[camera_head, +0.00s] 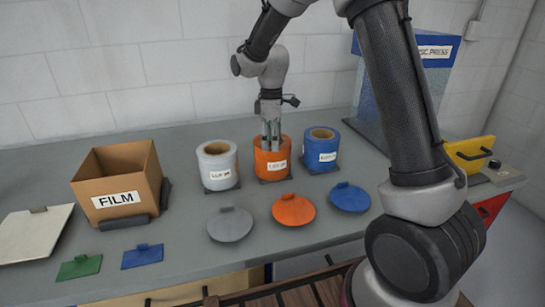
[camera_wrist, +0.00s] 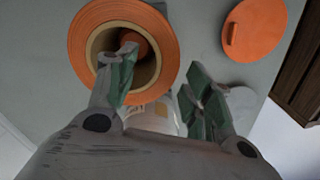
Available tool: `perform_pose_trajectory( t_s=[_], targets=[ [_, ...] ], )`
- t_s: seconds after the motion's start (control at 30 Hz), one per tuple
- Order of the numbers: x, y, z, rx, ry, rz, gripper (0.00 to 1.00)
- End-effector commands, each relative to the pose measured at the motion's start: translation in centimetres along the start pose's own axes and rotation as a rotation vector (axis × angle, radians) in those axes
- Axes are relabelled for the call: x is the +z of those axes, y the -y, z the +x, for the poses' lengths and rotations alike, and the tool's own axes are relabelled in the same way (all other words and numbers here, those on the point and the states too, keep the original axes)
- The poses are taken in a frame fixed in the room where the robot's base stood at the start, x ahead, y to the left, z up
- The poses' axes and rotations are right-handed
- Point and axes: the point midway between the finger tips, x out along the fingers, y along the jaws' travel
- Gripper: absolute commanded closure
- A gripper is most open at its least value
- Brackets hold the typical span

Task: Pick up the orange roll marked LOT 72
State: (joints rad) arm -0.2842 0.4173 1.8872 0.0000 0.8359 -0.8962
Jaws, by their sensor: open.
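The orange roll (camera_head: 262,165) stands upright on the bench between a white roll and a blue roll. Its white label (camera_head: 277,166) faces the front, but the print is too small to read surely. My gripper (camera_head: 270,143) points down over the top of this roll, open and empty. In the wrist view the orange roll (camera_wrist: 85,35) shows its hollow tan core. One finger of my gripper (camera_wrist: 162,65) is over or in the core, and the other is outside the roll's wall. I cannot tell how deep the fingers are.
The white roll (camera_head: 218,175) and blue roll (camera_head: 320,158) stand close on either side. Grey (camera_head: 230,225), orange (camera_head: 294,211) and blue (camera_head: 350,198) discs lie in front. A cardboard FILM box (camera_head: 95,180) is at left. A blue press (camera_head: 435,75) stands at right.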

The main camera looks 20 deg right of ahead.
Motion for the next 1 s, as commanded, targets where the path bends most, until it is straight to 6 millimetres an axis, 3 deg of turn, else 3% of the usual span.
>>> perform_pose_trajectory(
  t_s=[0.43, 0.73, 0.77, 1.0],
  targets=[
    [-0.1, 0.3, 6.3, -0.004, 0.003, 0.001, 0.49],
    [-0.2, 0.2, 7.1, -0.001, 0.001, 0.002, 0.49],
    [-0.2, 0.2, 7.1, -0.001, 0.001, 0.002, 0.51],
    [-0.2, 0.2, 7.0, -0.001, 0.001, 0.002, 0.94]
  ],
)
